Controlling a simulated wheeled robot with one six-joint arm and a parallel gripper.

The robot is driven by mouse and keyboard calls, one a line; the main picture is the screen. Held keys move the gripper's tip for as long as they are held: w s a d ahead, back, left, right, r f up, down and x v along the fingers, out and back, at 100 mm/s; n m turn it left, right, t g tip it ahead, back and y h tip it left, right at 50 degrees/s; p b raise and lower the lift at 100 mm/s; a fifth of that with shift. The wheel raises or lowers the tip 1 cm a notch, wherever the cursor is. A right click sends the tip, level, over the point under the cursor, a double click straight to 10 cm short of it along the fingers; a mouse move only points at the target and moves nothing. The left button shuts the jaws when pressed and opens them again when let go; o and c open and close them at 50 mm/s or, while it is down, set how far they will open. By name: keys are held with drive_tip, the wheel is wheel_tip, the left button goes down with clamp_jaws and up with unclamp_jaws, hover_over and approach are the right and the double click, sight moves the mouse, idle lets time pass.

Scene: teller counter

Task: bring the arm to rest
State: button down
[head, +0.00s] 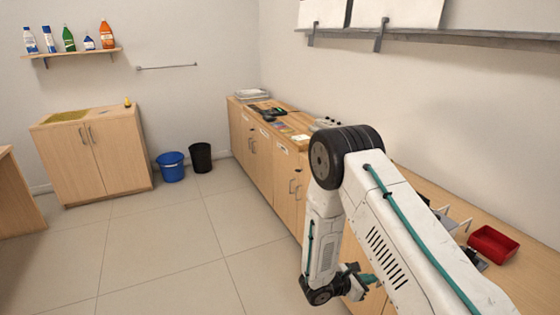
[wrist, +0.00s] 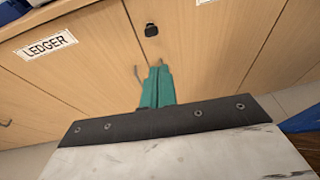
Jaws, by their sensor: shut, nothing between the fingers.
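My gripper (head: 370,279) hangs low at the end of my folded white arm, in front of the long wooden counter in the head view. In the wrist view its teal fingers (wrist: 156,82) are together with nothing between them. They point toward a wooden cabinet front (wrist: 205,50) and appear apart from it, though the gap is hard to judge. My arm hides part of the counter in the head view.
A LEDGER label (wrist: 45,46) is on the cabinet front. A red tray (head: 493,244) sits on the counter at right. A blue bucket (head: 171,167) and black bin (head: 201,157) stand on the floor. The tiled floor (head: 170,250) at left is clear.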

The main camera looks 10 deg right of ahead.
drive_tip(key=s+a+r+m+y, duration=0.2)
drive_tip(key=s+r+m+y, duration=0.2)
drive_tip(key=s+r+m, duration=0.3)
drive_tip(key=s+a+r+m+g+y, duration=0.1)
drive_tip(key=s+a+r+m+y, duration=0.2)
drive_tip(key=s+r, duration=1)
drive_tip(key=s+a+r+m+g+y, duration=0.1)
drive_tip(key=s+a+r+m+y, duration=0.2)
drive_tip(key=r, duration=1.8)
drive_tip(key=shift+s+a+m+y, duration=0.25)
drive_tip(key=shift+s+m+y, duration=1.75)
drive_tip(key=shift+s+m, duration=1.95)
drive_tip(key=c, duration=2.1)
unclamp_jaws()
drive_tip(key=shift+c, duration=0.2)
